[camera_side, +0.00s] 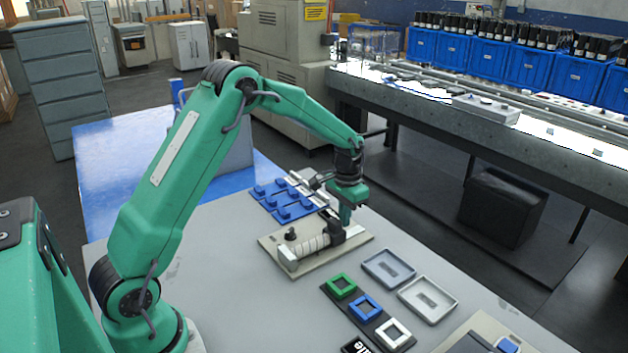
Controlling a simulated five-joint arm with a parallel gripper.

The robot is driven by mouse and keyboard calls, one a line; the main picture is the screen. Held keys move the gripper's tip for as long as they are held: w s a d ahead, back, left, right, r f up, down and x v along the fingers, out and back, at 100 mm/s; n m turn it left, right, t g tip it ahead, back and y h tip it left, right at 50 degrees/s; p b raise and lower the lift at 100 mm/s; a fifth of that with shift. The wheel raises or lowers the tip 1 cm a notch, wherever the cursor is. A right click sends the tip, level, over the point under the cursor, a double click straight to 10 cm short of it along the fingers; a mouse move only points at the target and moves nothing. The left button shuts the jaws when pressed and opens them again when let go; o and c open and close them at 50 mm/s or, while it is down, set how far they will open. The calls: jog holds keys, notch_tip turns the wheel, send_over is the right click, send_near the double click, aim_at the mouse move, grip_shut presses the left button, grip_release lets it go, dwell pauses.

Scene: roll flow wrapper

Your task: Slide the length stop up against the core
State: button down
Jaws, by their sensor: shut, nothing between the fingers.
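A beige base plate (357,238) lies on the grey table and carries the wrapping fixture. A pale ribbed roll (311,246), which looks like the core, lies along it. A dark block (335,233), which looks like the length stop, stands at the roll's right end. I cannot tell whether the two touch. My gripper (346,218) points down just above and right of the dark block, its fingers shut and empty. Whether the fingertips touch the block is not clear. The gripper hides part of the plate's far side.
A blue rack (282,211) with several blue blocks lies behind the plate. To the right are a black strip with green (341,286), blue and white square frames and two grey trays (389,268). Bare table lies in front and left of the plate.

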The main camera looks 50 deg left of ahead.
jog(key=shift+r, duration=0.65)
jog(key=shift+r, duration=0.35)
jog(key=shift+r, duration=0.65)
jog(key=shift+r, duration=0.15)
notch_tip(320, 180, up, 4)
jog(key=shift+f, duration=0.1)
dwell(0.5)
